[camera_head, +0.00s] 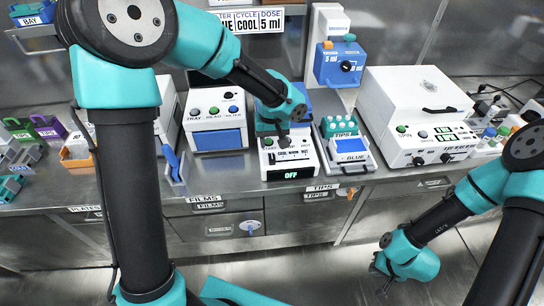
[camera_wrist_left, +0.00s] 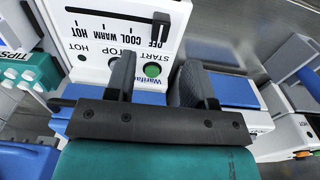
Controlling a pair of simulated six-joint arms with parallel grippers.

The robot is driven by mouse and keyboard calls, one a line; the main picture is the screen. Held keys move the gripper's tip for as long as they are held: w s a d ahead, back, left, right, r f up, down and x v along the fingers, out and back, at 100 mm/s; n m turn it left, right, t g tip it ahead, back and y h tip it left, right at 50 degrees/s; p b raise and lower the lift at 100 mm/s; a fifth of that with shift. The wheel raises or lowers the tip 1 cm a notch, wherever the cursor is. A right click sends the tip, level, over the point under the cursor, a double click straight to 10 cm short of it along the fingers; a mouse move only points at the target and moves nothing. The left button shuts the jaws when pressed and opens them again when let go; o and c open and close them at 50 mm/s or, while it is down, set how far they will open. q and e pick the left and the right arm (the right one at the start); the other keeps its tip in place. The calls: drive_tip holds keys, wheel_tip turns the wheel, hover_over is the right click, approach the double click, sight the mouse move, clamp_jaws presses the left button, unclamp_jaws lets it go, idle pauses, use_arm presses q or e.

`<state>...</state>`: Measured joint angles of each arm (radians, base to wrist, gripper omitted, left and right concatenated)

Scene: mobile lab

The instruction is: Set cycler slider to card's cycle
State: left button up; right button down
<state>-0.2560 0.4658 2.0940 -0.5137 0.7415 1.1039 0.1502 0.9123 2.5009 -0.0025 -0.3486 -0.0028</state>
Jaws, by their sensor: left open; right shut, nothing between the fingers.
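The cycler (camera_head: 288,155) is a white box at the middle of the bench; its dark display (camera_head: 291,174) reads OFF. In the left wrist view, its black slider knob (camera_wrist_left: 160,27) is at the OFF end of the OFF, COOL, WARM, HOT scale. The card (camera_head: 250,20) at the back reads CYCLE COOL and DOSE 5 ml; its left part is covered by my arm. My left gripper (camera_head: 284,133) is open and empty over the cycler. In the left wrist view, its fingers (camera_wrist_left: 156,76) are near the green START button (camera_wrist_left: 152,70). My right gripper (camera_head: 380,266) is shut and empty before the bench.
A white device with a blue front (camera_head: 217,122) stands left of the cycler. A large white machine (camera_head: 412,115) is further right. A blue dispenser (camera_head: 340,64) is behind. The bench front edge has drawers below.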

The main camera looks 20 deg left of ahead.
sight(273, 156)
use_arm(q)
wheel_tip(273, 156, down, 8)
drive_tip(key=shift+r, duration=0.1)
drive_tip(key=shift+c, duration=0.5)
clamp_jaws()
